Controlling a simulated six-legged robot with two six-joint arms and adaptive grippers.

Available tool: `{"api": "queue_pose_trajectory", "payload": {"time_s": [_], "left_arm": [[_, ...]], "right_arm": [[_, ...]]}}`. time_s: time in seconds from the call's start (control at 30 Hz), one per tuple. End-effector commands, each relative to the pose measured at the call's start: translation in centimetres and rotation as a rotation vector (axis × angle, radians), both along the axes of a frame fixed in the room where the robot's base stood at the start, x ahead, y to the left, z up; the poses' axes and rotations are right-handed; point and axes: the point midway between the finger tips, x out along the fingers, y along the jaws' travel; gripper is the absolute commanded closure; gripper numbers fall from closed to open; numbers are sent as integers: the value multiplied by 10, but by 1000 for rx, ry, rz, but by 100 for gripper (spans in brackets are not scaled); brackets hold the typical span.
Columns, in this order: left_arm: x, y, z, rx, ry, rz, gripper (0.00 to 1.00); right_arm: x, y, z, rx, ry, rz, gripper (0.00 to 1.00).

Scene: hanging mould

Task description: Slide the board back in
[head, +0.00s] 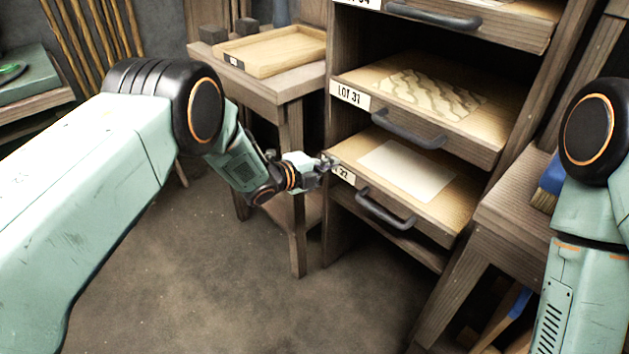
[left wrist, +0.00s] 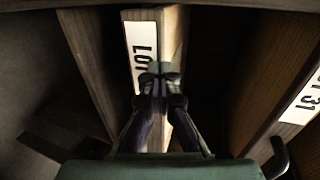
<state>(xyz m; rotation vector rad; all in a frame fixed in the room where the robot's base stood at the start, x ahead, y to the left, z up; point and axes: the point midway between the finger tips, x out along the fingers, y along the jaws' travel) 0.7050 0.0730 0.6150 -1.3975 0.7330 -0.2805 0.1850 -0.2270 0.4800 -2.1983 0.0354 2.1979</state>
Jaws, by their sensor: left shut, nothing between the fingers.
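The lower board (head: 446,200) sticks out of the wooden rack, carrying a pale sheet (head: 407,171) and a dark handle (head: 385,210). My left gripper (head: 328,163) is shut and empty at this board's front left corner, by its white label. In the left wrist view the closed fingertips (left wrist: 160,76) lie over the lower end of a label (left wrist: 142,50) reading "LOT", covering the rest. Whether they touch the board's front cannot be told. My right gripper is out of view; only part of my right arm shows at the right edge.
Above it, another board (head: 350,95) with a patterned sheet also sticks out, its handle (head: 410,132) projecting. A higher board (head: 480,22) is at the top. A side table (head: 255,85) with a tray (head: 272,51) stands left of the rack. The floor (head: 200,270) in front is clear.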

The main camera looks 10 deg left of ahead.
Motion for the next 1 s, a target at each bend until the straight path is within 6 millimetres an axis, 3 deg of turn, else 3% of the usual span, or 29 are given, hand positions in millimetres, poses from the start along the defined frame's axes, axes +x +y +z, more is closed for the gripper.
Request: {"api": "queue_pose_trajectory", "payload": {"time_s": [0.3, 1.0], "left_arm": [[18, -13, 0, 1, -2, -2, 100], [21, -13, 0, 1, -1, 0, 100]], "right_arm": [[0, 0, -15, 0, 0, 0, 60], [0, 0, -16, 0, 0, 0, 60]]}}
